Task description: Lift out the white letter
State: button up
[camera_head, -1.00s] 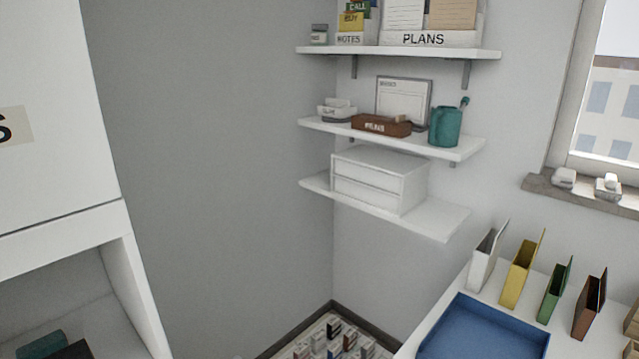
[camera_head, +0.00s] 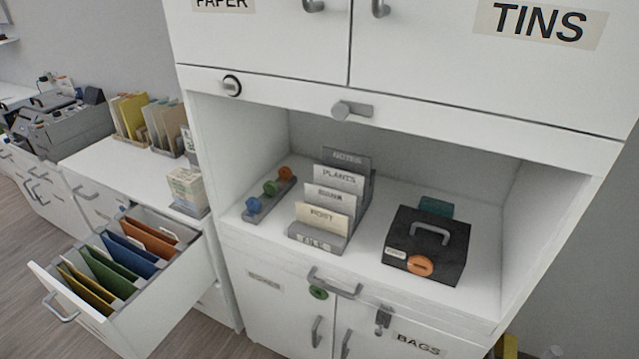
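I cannot pick out a white letter for sure in the head view. A grey sorter (camera_head: 306,238) stands in the cabinet's open niche. It holds upright cards one behind another: a cream one marked POST (camera_head: 323,217), then pale ones marked BANK (camera_head: 330,196) and PLANTS (camera_head: 338,177), and a grey one marked NOTES (camera_head: 346,158). What lies between the cards is hidden. An open drawer (camera_head: 172,296) at the lower left holds orange, blue, green and yellow folders (camera_head: 150,238), with pale slips showing beside some. My gripper is out of view.
A black box (camera_head: 426,246) with a handle and orange disc stands right of the sorter. A rack with coloured knobs (camera_head: 270,194) stands left of it. The drawer juts out over the floor. More folders (camera_head: 131,116) and a grey machine (camera_head: 62,125) stand on the left counter.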

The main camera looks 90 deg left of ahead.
aim_at(347, 182)
jog(key=z, duration=0.55)
jog(key=k, duration=0.15)
jog(key=u, duration=2.95)
jog(key=k, duration=0.3)
jog(key=u, duration=1.8)
jog(key=i, duration=0.5)
jog(key=u, duration=0.05)
